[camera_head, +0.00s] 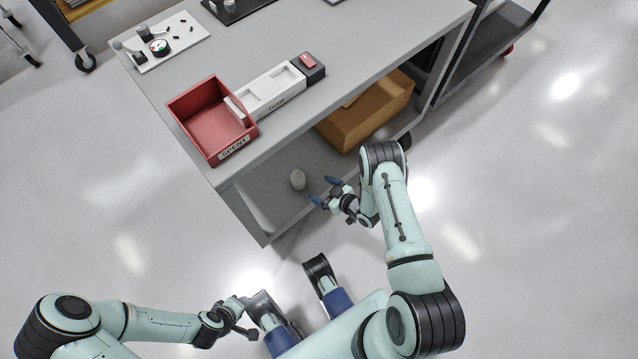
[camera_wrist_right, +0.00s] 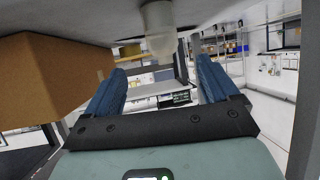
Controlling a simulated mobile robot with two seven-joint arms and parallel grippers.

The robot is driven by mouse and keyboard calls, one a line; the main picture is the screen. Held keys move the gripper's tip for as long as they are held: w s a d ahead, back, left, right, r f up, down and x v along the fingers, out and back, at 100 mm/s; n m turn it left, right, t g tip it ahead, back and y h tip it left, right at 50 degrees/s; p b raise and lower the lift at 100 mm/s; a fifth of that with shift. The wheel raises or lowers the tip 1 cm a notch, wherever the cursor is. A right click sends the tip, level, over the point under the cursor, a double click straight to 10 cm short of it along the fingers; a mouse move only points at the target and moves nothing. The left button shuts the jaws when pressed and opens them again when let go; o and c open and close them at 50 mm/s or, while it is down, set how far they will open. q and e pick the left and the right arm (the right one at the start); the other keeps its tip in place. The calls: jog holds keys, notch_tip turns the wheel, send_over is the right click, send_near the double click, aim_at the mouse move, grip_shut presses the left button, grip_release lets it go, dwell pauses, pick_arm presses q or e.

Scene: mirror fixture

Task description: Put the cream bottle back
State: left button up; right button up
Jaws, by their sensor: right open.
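The cream bottle (camera_head: 298,180) is a small pale rounded shape on the lower shelf (camera_head: 262,205) of the grey bench, near its left front corner. It also shows in the right wrist view (camera_wrist_right: 160,28), at the top centre, beyond and between the fingers. My right gripper (camera_head: 324,191) has blue fingers spread apart with nothing between them; it is just right of the bottle, apart from it. The fingers also frame the right wrist view (camera_wrist_right: 160,80). My left gripper (camera_head: 247,316) is low in the head view, away from the bench; its fingers are unclear.
A cardboard box (camera_head: 365,115) stands on the lower shelf right of the bottle, and at left in the wrist view (camera_wrist_right: 50,80). On the bench top are a red bin (camera_head: 205,140), a white tray (camera_head: 268,90) and a white board (camera_head: 185,50). The bench top overhangs the shelf.

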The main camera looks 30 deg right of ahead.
jog(key=s+a+r+m+g, duration=0.2)
jog(key=s+a+m+g, duration=0.15)
jog(key=s, duration=0.35)
jog(key=s+a+r+m+g+h, duration=0.1)
jog(key=s+a+m+g, duration=0.1)
jog(key=s+a+g, duration=0.3)
jog(key=s+a+r+m+g, duration=0.2)
jog(key=s+a, duration=0.1)
jog(key=s, duration=0.5)
pick_arm(q)
jog(key=s+d+r+g+p, duration=0.1)
jog(key=s+r+p, duration=0.1)
jog(key=r+p, duration=0.6)
jog(key=s+d+r+g+p, duration=0.1)
jog(key=s+r+p, duration=0.2)
jog(key=r+p, duration=0.6)
jog(key=shift+d+r+m+g+h, duration=0.25)
jog(key=shift+d+m+g+h, duration=0.05)
jog(key=shift+h, duration=0.1)
pick_arm(e)
jog(key=s+a+r+g, duration=0.1)
jog(key=s+r, duration=0.1)
jog(key=r, duration=0.6)
jog(key=s+a+r+g, duration=0.1)
jog(key=s+r+g, duration=0.1)
jog(key=r, duration=0.7)
jog(key=shift+s+a+y, duration=0.2)
jog(key=shift+s+y, duration=0.1)
jog(key=shift+s, duration=0.1)
